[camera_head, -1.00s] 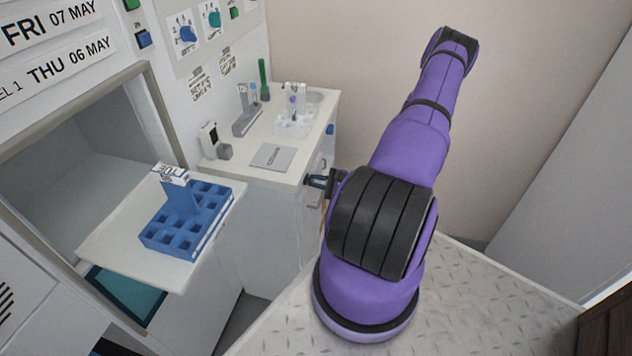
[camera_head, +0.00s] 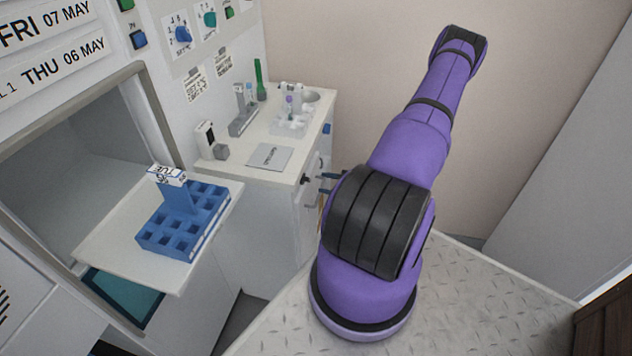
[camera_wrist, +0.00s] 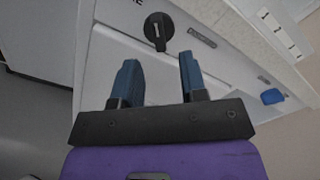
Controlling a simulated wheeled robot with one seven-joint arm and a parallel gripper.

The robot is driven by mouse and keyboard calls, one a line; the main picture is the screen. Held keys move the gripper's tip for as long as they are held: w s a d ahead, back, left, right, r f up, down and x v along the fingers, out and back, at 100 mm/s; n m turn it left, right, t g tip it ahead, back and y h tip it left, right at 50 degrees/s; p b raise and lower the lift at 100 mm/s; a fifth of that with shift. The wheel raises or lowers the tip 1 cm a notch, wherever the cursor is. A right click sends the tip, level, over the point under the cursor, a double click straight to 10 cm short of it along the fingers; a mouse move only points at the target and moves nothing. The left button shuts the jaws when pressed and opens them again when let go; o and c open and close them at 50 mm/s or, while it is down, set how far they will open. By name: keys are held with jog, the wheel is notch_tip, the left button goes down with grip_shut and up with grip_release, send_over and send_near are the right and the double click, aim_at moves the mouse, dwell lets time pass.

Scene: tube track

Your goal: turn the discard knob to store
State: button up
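A black knob (camera_wrist: 157,28) sits on the pale front panel, just beyond my fingertips in the wrist view. Its grip bar runs roughly up and down in that view. A few cut-off letters show beside it, too little to read its setting. It also shows as a small dark spot on the counter's front in the head view (camera_head: 306,180). My gripper (camera_wrist: 158,62) has its two blue fingers spread with nothing between them. The fingers point towards the knob, apart from it. In the head view my gripper (camera_head: 328,183) is mostly hidden behind my purple arm.
A small dark label plate (camera_wrist: 202,37) and a blue block (camera_wrist: 272,97) are on the same front. The counter (camera_head: 240,176) above bears a grey plate and several small holders. A blue rack (camera_head: 185,222) stands on a white shelf at the left.

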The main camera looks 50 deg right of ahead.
jog(key=v, duration=0.6)
jog(key=shift+s, duration=0.15)
jog(key=shift+d, duration=0.1)
jog(key=w+a+r+n+g+y, duration=0.1)
jog(key=w+a+r+n+g, duration=0.3)
jog(key=r, duration=0.6)
jog(key=w+a+r+n+g+y, duration=0.1)
jog(key=w+a+r+n+g, duration=0.2)
jog(key=a+r+n+g, duration=0.45)
jog(key=w+a+r+n+g, duration=0.3)
jog(key=a+r+n+g, duration=0.1)
jog(key=r, duration=0.7)
jog(key=s+a+r+n+t+h, duration=0.2)
jog(key=s+a+r+n+h, duration=0.2)
jog(key=r, duration=0.6)
jog(key=s+a+r+n+t+h, duration=0.2)
jog(key=s+a+r+n+h, duration=0.2)
jog(key=s+a+r, duration=0.3)
jog(key=a+r, duration=0.3)
jog(key=a, duration=0.1)
jog(key=shift+s+a+h, duration=0.3)
jog(key=shift+s+h, duration=0.1)
